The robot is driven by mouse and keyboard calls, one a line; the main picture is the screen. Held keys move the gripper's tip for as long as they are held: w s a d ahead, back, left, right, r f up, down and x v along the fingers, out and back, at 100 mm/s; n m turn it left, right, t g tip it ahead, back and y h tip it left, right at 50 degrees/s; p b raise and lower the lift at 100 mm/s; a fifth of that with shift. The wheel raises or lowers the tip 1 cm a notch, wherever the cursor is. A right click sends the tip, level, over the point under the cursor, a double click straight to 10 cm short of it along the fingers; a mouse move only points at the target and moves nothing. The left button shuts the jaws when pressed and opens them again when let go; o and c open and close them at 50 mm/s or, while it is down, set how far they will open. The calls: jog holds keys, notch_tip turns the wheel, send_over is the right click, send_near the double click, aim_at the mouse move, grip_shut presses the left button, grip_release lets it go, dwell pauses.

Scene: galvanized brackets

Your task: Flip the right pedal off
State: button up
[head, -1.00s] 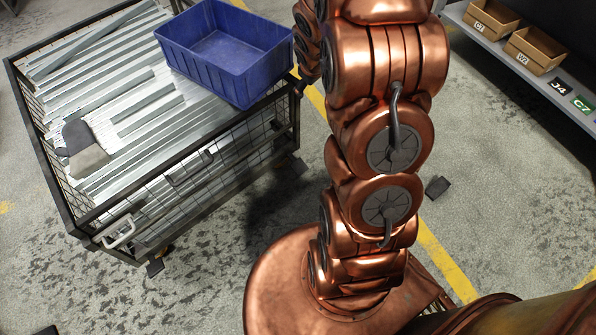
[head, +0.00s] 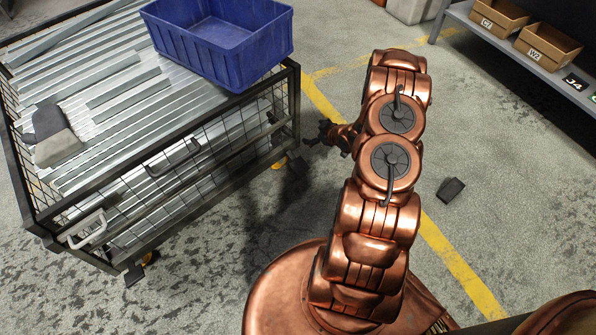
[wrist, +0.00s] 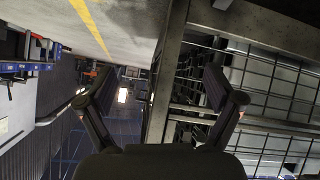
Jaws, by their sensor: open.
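The wire-mesh cart (head: 190,167) stands at the left on casters. Its right front caster (head: 297,161) shows as a small dark shape under the right corner, with a yellow-orange spot (head: 279,164) beside it. The left front caster (head: 136,273) also has a small yellow part. I cannot tell the pedals' positions at this size. My gripper (head: 327,132) is just right of the cart's right corner, apart from the casters. In the wrist view, my gripper (wrist: 160,90) is open and empty, with the cart's frame and mesh (wrist: 270,75) behind and right of its fingers.
A blue bin (head: 222,50) sits on the cart's back right, over metal profiles. A grey pad (head: 53,137) lies at its left. A dark block (head: 450,189) lies on the floor. A shelf (head: 520,58) with cardboard boxes stands at the right. Floor right of the cart is mostly clear.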

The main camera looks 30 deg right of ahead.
aim_at(302, 169)
jog(key=s+a+f+t+b, duration=0.2)
jog(key=f+b, duration=0.1)
jog(key=f, duration=0.2)
jog(key=s+a+f+m+t+y+b, duration=0.1)
jog(key=s+a+f+t+b, duration=0.1)
jog(key=f, duration=0.3)
jog(key=s+a+f+m+t+b, duration=0.1)
jog(key=s+f+t+b, duration=0.1)
jog(key=s+f+b, duration=0.1)
jog(key=shift+a+f+y+b, duration=0.2)
jog(key=shift+f+b, duration=0.05)
jog(key=shift+f, duration=0.4)
jog(key=shift+a+f+y+b, duration=0.2)
jog(key=shift+f, duration=0.45)
jog(key=shift+s+a+f+m+t, duration=0.1)
jog(key=shift+s+a+m+t, duration=0.15)
jog(key=shift+t, duration=0.25)
jog(key=shift+w+a+b, duration=0.15)
jog(key=shift+w+b, duration=0.4)
jog(key=shift+w, duration=0.75)
jog(key=shift+w+a+b, duration=0.2)
jog(key=shift+w+b, duration=0.3)
jog(key=shift+w, duration=0.75)
jog(key=shift+w+a+b, duration=0.15)
jog(key=shift+w+b, duration=0.4)
jog(key=shift+w, duration=0.75)
jog(key=c, duration=1.7)
